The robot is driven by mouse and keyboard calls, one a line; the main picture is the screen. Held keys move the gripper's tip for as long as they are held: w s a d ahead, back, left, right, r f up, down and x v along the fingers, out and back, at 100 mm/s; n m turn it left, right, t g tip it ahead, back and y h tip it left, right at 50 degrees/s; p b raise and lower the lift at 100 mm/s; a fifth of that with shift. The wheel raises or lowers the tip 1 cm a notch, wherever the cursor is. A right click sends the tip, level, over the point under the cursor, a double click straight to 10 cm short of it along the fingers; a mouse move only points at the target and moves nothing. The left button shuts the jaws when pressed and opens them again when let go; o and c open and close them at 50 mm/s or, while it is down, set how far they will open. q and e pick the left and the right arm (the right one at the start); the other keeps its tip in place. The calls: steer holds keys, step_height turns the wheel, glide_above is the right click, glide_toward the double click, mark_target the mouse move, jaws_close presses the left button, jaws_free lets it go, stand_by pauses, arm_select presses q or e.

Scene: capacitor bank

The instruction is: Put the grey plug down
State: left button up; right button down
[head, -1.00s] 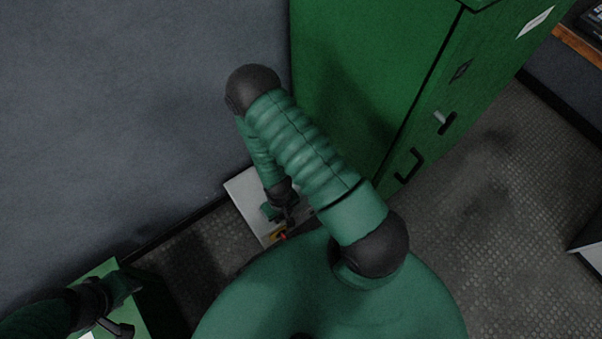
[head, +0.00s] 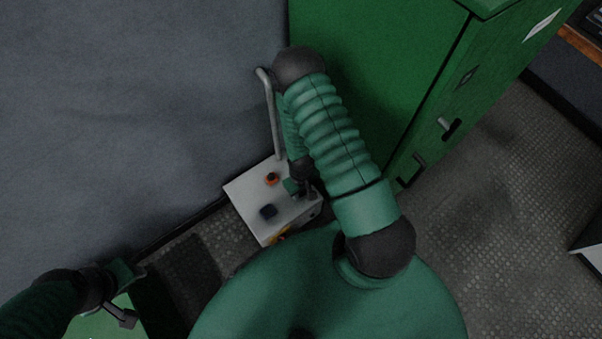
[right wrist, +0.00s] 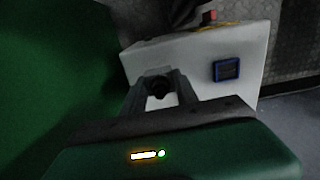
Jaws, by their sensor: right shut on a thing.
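In the right wrist view my right gripper (right wrist: 158,85) is shut on a dark, round-ended thing between its fingertips, which I take to be the grey plug (right wrist: 157,87). Most of the plug is hidden by the fingers. In the head view my right gripper (head: 309,191) is over the right part of the white box (head: 243,197); the plug cannot be made out there. I cannot tell whether the plug touches the box.
The box carries a red-orange button (head: 271,179), a dark square fitting (head: 268,211) and a yellow part with red (head: 279,235). A grey pipe (head: 270,110) rises behind it. A tall green cabinet (head: 370,70) stands right, a grey wall (head: 120,100) left.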

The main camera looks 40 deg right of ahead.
steer(key=shift+w+d+f, duration=0.15)
steer(key=shift+w+d, duration=0.25)
steer(key=shift+w, duration=0.15)
step_height(320, 180, down, 4)
steer(key=b, duration=0.3)
steer(key=shift+r, duration=0.4)
steer(key=shift+f, duration=0.55)
steer(key=c, duration=0.9)
jaws_free()
steer(key=shift+c, duration=0.2)
